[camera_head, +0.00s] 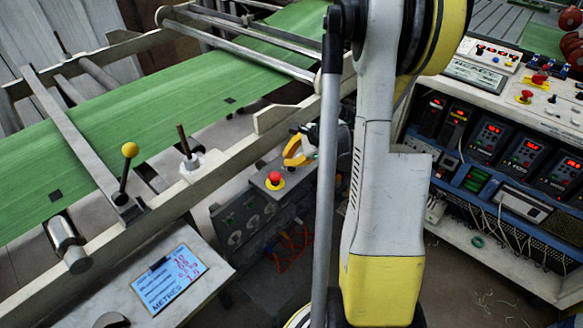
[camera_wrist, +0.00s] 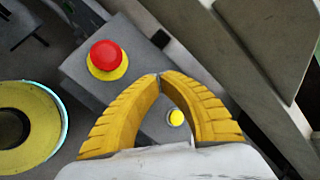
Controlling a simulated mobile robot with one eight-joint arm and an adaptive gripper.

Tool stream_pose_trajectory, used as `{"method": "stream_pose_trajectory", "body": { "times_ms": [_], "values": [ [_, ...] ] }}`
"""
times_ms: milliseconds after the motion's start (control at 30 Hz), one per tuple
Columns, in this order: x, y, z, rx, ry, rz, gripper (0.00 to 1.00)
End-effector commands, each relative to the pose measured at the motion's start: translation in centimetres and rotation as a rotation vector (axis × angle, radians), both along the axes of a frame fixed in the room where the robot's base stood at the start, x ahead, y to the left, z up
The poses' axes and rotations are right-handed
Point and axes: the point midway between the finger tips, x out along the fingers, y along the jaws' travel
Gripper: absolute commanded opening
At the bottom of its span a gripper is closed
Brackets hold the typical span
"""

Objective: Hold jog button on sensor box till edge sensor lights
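The sensor box (camera_head: 240,220) is grey, with a red mushroom button (camera_head: 275,178) on a yellow collar on top and several knobs on its front. In the wrist view the box top (camera_wrist: 95,88) carries the red button (camera_wrist: 106,56) and a small yellow button (camera_wrist: 176,118), which shows through the gap between my finger bodies. I cannot read which one is the jog button. My gripper (camera_wrist: 158,76) is shut with its yellow fingertips together and nothing between them. In the head view my gripper (camera_head: 290,159) is just above and behind the red button. Contact cannot be told. I cannot pick out the edge sensor or its light.
A green web (camera_head: 150,95) runs over rollers on a frame whose side rail (camera_head: 235,150) passes close behind the box. A yellow-knobbed lever (camera_head: 129,150) and a clipboard (camera_head: 168,281) are at left. A control console (camera_head: 490,150) with red displays stands at right.

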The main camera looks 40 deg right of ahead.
Motion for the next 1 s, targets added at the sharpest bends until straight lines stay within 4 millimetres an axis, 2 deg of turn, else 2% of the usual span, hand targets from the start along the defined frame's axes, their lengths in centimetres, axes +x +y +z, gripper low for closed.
{"method": "stream_pose_trajectory", "body": {
  "times_ms": [167,567,1000],
  "values": [
    [0.0,0.0,1.0,0.0,0.0,0.0,0.0],
    [0.0,0.0,4.9,0.0,0.0,0.0,0.0],
    [0.0,0.0,5.0,0.0,0.0,0.0,0.0]
  ]
}}
